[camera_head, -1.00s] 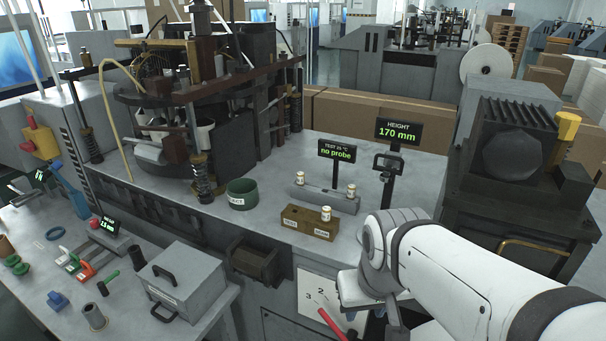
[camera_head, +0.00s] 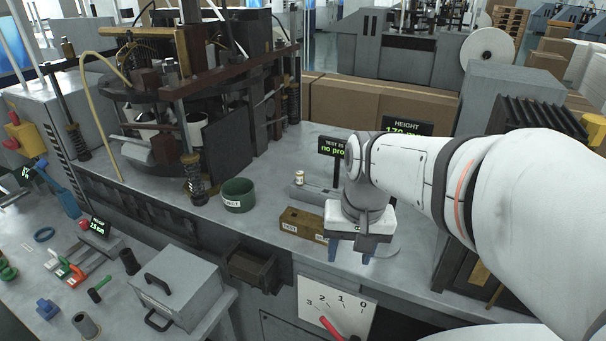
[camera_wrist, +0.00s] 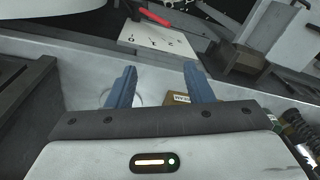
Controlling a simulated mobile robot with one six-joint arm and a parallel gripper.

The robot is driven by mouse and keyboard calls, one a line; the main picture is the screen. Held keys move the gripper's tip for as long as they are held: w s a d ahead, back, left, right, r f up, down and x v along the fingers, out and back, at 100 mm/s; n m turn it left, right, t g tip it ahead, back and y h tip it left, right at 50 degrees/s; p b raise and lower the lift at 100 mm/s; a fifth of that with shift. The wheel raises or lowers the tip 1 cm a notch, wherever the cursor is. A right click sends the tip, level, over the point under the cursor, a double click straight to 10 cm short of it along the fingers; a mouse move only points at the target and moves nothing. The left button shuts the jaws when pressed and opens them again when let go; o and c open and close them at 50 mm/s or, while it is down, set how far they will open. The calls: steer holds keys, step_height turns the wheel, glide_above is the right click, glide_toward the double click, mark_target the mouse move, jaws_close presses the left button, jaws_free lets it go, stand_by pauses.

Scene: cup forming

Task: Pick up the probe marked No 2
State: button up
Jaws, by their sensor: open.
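Small pale probe-like cylinders are in the scene, but no number can be read on them. One pale cylinder (camera_head: 299,177) stands on the grey rail (camera_head: 312,192) at the back of the bench. The brown block (camera_head: 292,222) with white labels lies in front of the rail, its right end hidden by my gripper. My gripper (camera_head: 350,256) points down, open and empty, at the block's right front. In the wrist view its blue fingers (camera_wrist: 160,70) are apart, and part of the labelled block (camera_wrist: 177,99) shows between them.
A green bin (camera_head: 238,196) stands left of the block. The test sign (camera_head: 330,148) and height sign (camera_head: 405,127) stand behind my arm and are partly covered. A dial plate (camera_head: 338,303) with a red pointer is on the bench front. A grey lidded box (camera_head: 180,285) sits lower left.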

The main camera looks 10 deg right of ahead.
steer(key=w+d+m+g+y+p, duration=0.3)
steer(key=w+m, duration=0.4)
steer(key=w, duration=1.2)
steer(key=shift+g, duration=0.7)
steer(key=x, duration=0.2)
steer(key=a+p+x, duration=0.1)
steer(key=x, duration=0.3)
steer(key=shift+s+a, duration=0.3)
steer(key=shift+s, duration=0.1)
steer(key=shift+c, duration=0.4)
jaws_close()
